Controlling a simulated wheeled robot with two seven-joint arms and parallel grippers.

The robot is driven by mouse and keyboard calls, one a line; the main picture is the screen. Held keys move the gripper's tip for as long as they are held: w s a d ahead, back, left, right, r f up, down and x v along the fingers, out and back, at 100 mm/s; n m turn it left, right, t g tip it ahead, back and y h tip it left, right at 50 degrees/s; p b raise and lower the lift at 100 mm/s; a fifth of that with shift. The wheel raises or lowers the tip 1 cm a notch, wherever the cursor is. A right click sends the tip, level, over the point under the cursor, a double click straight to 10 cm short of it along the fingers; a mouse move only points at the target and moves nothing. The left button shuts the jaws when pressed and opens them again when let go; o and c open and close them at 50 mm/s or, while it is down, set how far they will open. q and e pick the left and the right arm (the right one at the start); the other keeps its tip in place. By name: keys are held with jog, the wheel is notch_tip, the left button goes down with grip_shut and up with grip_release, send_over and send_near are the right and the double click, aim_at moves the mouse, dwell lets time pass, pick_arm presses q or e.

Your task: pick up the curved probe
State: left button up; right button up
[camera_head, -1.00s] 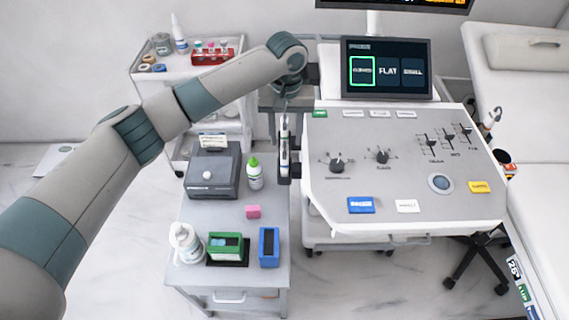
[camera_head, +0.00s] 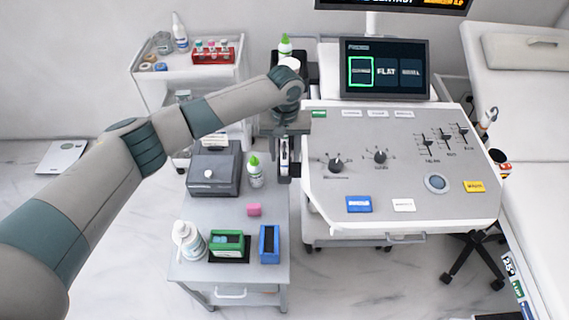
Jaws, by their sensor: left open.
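A slim white probe (camera_head: 284,152) stands upright in a dark holder at the left side of the ultrasound console (camera_head: 400,190). I take it for the curved probe, but its head is not clear. My left gripper (camera_head: 285,132) points down right above it, around or just over its upper end. It is open, and I cannot tell whether it touches the probe. My own wrist hides what lies behind the probe's top. Another white probe (camera_head: 488,121) hangs at the console's right side. My right gripper is not in view.
The screen (camera_head: 386,70) has its left tile outlined green. A bed stands right.

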pick_arm(q)
jog(key=shift+f, duration=1.4)
jog(key=shift+c, duration=0.2)
jog(key=c, duration=1)
